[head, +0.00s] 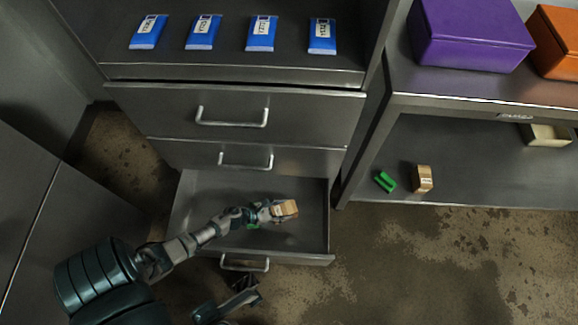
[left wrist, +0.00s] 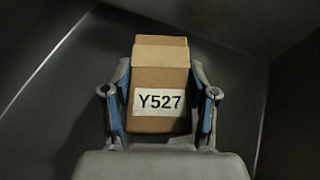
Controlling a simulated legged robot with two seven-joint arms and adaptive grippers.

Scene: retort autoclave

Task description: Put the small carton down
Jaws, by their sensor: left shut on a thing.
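The small carton (left wrist: 160,75) is brown with a white label reading Y527. My left gripper (left wrist: 160,95) is shut on it, with one blue-padded finger along each side. In the head view the carton (head: 285,208) and the left gripper (head: 272,212) are over or inside the open bottom drawer (head: 190,205). I cannot tell whether the carton touches the drawer floor. Part of a second gripper (head: 243,292), probably my right, shows low in the head view in front of the drawer; its jaw state is unclear.
A green object (head: 253,222) lies partly behind my left gripper. Two closed drawers (head: 232,115) are above the open one. Several blue packs (head: 262,33) lie on top. On the right, a shelf holds a green piece (head: 385,181) and another carton (head: 422,179), below purple (head: 470,35) and orange boxes (head: 560,40).

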